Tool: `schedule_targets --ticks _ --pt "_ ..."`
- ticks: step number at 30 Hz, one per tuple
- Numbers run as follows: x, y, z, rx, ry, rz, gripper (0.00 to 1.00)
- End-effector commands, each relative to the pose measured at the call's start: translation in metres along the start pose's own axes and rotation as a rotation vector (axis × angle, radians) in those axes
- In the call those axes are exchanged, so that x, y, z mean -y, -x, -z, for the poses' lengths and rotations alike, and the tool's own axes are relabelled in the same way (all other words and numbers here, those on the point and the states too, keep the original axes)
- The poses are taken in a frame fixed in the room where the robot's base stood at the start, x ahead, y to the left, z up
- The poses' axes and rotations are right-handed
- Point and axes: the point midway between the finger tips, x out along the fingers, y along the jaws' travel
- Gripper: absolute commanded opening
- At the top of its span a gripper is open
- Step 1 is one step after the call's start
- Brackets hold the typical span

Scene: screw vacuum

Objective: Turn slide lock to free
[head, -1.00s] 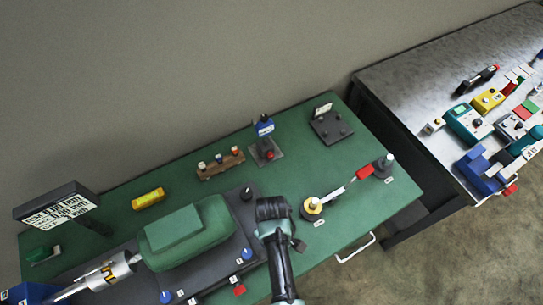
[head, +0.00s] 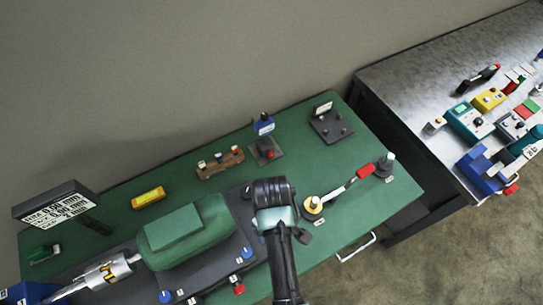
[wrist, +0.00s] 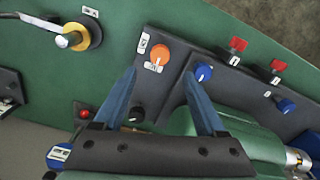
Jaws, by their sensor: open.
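The green machine (head: 180,232) sits on a dark base plate with several knobs. In the wrist view an orange round knob (wrist: 158,54) with a white pointer mark and small labels sits on this plate (wrist: 174,78). I cannot read which one is the slide lock. My gripper (wrist: 158,76) is open, its blue fingers over the plate. The orange knob appears just beyond the fingertips, with no visible contact. In the head view my arm hides the orange knob and the fingers.
Two red switches (wrist: 237,45) and another blue knob (wrist: 286,104) are on the plate. A yellow-collared knob with a lever (head: 313,204) stands on the green bench (head: 375,208). A display (head: 57,206) stands left. A grey table (head: 400,80) is at right.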

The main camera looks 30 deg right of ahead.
Motion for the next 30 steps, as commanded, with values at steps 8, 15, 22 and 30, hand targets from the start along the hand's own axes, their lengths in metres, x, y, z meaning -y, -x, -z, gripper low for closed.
schedule_targets --ticks 8,15,22,30 --pt "-0.001 0.038 0.001 -0.003 0.0 -0.002 0.73" --pt "0.0 0.045 0.0 0.0 0.0 0.0 0.73" --pt "0.0 0.045 0.0 0.0 0.0 0.0 0.73" --pt "0.0 0.045 0.0 0.0 0.0 0.0 0.73"
